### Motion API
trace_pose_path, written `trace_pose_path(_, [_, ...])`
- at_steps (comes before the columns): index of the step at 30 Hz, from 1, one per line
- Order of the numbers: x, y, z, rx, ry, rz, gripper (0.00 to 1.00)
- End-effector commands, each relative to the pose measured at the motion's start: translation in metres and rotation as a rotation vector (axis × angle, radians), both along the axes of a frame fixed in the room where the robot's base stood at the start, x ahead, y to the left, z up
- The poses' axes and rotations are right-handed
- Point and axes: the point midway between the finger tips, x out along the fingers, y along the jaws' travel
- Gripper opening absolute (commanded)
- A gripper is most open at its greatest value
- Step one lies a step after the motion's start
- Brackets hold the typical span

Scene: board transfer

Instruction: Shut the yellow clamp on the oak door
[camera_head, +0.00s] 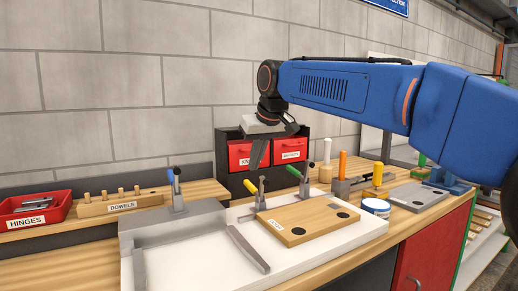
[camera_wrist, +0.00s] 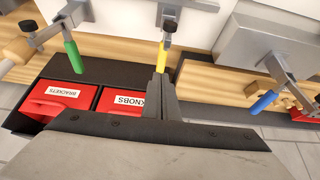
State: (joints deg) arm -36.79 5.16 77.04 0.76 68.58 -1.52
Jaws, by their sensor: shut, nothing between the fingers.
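The oak door (camera_head: 296,222) is a light wooden board with dark round spots, lying on the white panel. The yellow clamp (camera_head: 258,196) stands at its back left edge, its yellow handle upward and its black-tipped arm tilted up off the door. In the wrist view the yellow handle (camera_wrist: 161,57) lies just beyond my fingertips. My gripper (camera_head: 257,154) points down, above and behind the yellow clamp. In the wrist view my gripper (camera_wrist: 162,84) has its fingers together and empty. Whether they touch the handle I cannot tell.
A green-handled clamp (camera_head: 303,182) stands right of the yellow one, and a blue-handled clamp (camera_head: 176,190) stands left on a grey block. Red drawers (camera_head: 240,154) sit behind. A blue-and-white tin (camera_head: 376,207) is right of the door. The white panel's front left (camera_head: 190,265) is clear.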

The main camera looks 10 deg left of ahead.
Motion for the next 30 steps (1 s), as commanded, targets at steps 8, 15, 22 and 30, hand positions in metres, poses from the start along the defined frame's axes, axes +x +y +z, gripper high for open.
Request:
trace_pose_path(8, [-0.025,-0.019,-0.005,0.001,-0.001,0.0,0.0])
trace_pose_path(15, [-0.031,-0.025,-0.006,0.001,-0.001,0.0,0.0])
trace_pose_path(22, [-0.031,-0.025,-0.006,0.001,-0.001,0.0,0.0])
trace_pose_path(30, [-0.033,-0.026,-0.007,0.014,-0.018,0.0,0.0])
